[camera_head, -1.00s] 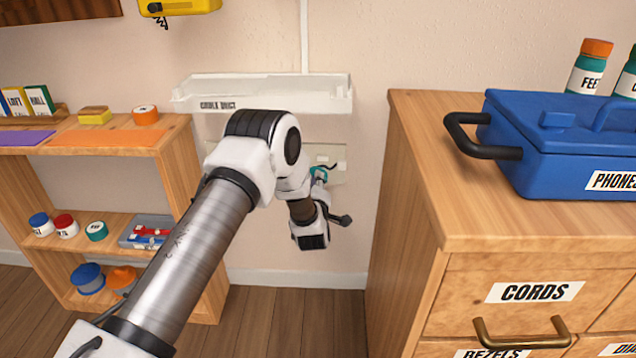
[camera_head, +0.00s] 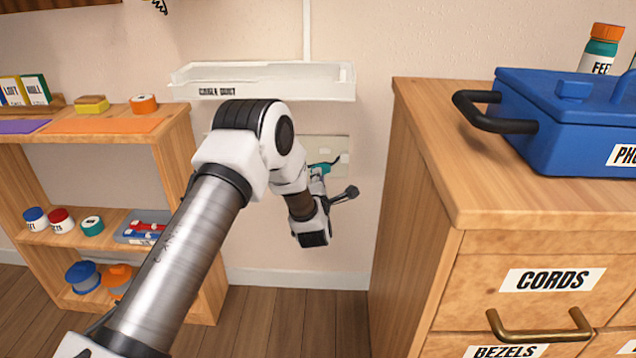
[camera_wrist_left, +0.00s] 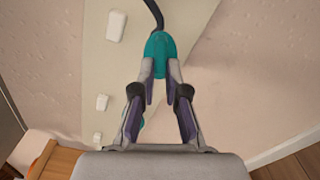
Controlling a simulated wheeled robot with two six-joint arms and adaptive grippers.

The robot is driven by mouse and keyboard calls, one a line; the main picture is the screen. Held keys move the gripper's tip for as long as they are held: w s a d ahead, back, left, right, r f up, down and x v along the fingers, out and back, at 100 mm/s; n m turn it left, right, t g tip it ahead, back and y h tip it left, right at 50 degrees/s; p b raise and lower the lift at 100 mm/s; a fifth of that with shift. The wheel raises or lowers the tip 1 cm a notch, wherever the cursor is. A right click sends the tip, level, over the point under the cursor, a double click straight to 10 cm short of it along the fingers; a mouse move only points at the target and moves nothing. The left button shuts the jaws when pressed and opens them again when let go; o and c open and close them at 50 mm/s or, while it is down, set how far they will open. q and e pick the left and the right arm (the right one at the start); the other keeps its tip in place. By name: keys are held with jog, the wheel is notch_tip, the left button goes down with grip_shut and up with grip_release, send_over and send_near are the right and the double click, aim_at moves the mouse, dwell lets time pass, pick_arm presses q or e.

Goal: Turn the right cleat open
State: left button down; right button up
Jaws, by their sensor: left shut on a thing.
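A teal piece (camera_head: 322,168) with a black cord sits in front of a pale wall plate (camera_head: 338,148) below the cable duct. My left gripper (camera_head: 317,176) reaches it from below and in front. In the left wrist view, the fingers (camera_wrist_left: 161,78) are shut around the teal piece (camera_wrist_left: 159,48), with the black cord leaving its top. The pale plate (camera_wrist_left: 80,60) fills much of that view and carries small white blocks (camera_wrist_left: 116,27). I cannot tell which part is the right cleat. My forearm hides the plate's left part. My right gripper is not in view.
The white cable duct tray (camera_head: 262,92) is fixed above the plate. A wooden cabinet (camera_head: 410,200) stands close on the right, with a blue box (camera_head: 570,130) on top. A shelf (camera_head: 190,165) with jars stands left. The floor between is clear.

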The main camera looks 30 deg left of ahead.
pick_arm(q)
jog(key=shift+f+n+b, duration=0.2)
jog(key=shift+n+b, duration=0.3)
jog(key=shift+n, duration=0.5)
jog(key=c, duration=1.2)
grip_release()
jog(key=v, duration=1.2)
jog(key=shift+w, duration=0.1)
